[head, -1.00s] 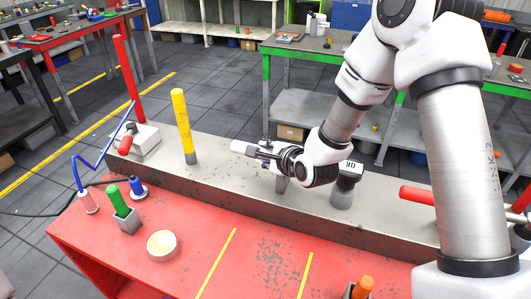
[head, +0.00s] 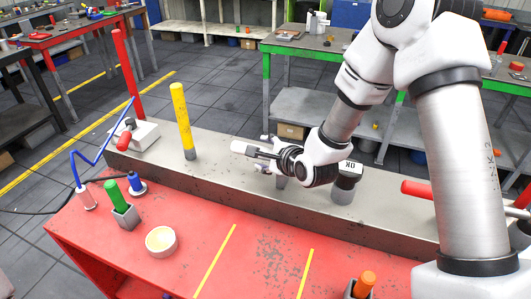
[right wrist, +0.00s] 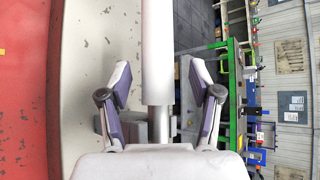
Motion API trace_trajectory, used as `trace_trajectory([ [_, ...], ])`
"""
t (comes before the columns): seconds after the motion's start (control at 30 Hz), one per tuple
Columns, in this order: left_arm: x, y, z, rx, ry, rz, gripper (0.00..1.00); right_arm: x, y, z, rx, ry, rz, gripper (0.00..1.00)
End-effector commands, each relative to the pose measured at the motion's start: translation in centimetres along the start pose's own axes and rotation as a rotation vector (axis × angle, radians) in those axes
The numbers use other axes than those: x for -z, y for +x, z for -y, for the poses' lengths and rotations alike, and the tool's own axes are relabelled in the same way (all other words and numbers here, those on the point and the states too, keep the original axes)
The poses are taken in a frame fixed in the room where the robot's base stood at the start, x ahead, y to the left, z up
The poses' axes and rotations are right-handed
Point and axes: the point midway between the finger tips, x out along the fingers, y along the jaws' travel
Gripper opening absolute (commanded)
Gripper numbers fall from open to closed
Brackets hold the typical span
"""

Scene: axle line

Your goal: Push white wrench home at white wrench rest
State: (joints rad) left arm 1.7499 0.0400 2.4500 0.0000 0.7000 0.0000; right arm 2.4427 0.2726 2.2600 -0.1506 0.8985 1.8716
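The white wrench (head: 241,147) shows in the head view as a short white bar reaching left past my right gripper (head: 264,152), above the grey beam. In the right wrist view its white handle (right wrist: 157,45) runs between the two purple-lined fingers of my right gripper (right wrist: 159,82), with a visible gap on each side. A metal shaft (right wrist: 159,122) continues from the handle toward the palm. The fingers are open around the wrench. A grey upright (head: 282,182) under the gripper may be the white wrench rest; its join with the wrench is hidden. My left gripper is not in view.
The grey beam (head: 225,172) runs along the back of the red table (head: 200,270). A cream roll (head: 161,241) lies on the table.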

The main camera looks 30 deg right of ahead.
Motion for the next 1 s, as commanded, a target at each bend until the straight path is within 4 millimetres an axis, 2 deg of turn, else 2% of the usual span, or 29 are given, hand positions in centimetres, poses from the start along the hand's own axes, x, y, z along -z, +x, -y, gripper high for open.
trace_trajectory([
  [0.13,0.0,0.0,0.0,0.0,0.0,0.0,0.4,0.1,-0.1,-0.1,-0.003,0.002,-0.002,0.63],
  [0.23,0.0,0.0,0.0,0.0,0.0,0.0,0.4,0.1,-0.9,-0.1,-0.002,0.005,-0.002,0.63],
  [0.5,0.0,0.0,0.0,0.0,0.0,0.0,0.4,0.0,-6.2,0.0,0.0,0.005,0.0,0.63],
  [0.6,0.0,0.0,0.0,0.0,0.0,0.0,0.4,0.0,-7.3,0.0,0.0,0.002,0.001,0.63],
  [1.0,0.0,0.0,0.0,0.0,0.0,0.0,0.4,0.0,-7.5,0.0,0.0,0.0,0.0,0.63],
])
